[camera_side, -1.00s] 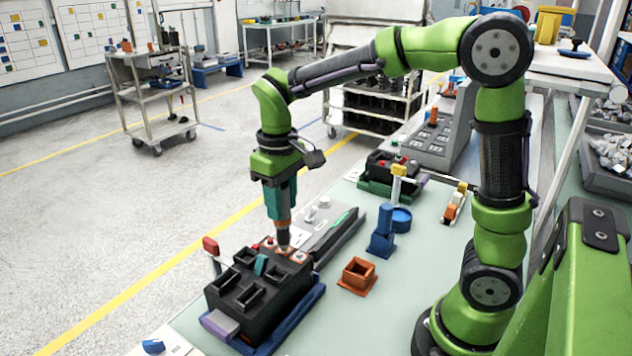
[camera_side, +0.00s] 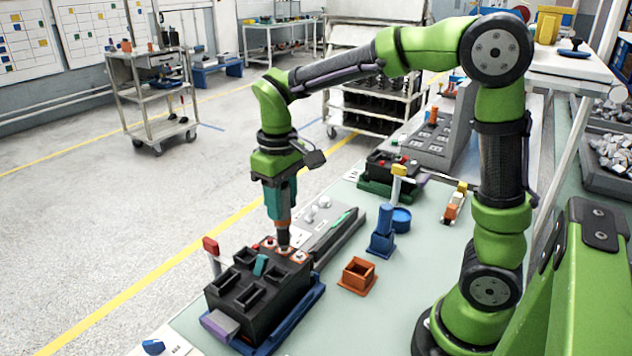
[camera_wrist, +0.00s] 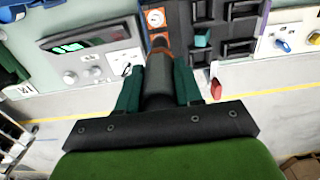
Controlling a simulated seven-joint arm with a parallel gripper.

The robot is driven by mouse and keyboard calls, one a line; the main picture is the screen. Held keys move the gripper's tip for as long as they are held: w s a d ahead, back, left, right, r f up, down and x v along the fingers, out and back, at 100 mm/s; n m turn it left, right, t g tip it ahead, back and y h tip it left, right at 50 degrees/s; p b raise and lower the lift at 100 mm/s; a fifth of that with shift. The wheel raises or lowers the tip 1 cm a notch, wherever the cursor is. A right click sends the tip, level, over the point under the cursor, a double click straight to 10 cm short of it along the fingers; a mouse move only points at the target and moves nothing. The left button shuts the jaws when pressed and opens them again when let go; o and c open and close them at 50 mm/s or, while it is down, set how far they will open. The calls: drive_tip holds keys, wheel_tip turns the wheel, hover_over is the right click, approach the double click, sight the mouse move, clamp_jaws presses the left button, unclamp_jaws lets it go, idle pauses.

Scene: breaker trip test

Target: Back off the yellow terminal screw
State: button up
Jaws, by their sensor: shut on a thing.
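My gripper (camera_side: 280,203) points straight down over the black breaker block (camera_side: 240,290). Its teal fingers are shut on a dark driver tool (camera_side: 284,236), which also shows between the fingers in the wrist view (camera_wrist: 157,85). The driver stands upright with its tip down at the row of orange-rimmed terminals (camera_side: 299,257) along the block's back edge. The terminal under the tip is mostly hidden, so I cannot tell a yellow screw there or whether the tip is seated. Another terminal (camera_wrist: 155,18) is uncovered in the wrist view. A teal toggle (camera_side: 260,265) sits on the block.
A blue cradle (camera_side: 290,325) holds the block, with a red-topped post (camera_side: 211,246) at its left. A grey tester (camera_side: 342,228) lies close behind. An orange square socket (camera_side: 357,276) and a blue holder (camera_side: 382,240) stand right, with clear mat between.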

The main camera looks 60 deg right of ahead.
drive_tip(key=shift+f, duration=0.65)
idle(0.8)
drive_tip(key=shift+r, duration=0.15)
idle(0.6)
drive_tip(key=shift+r, duration=3)
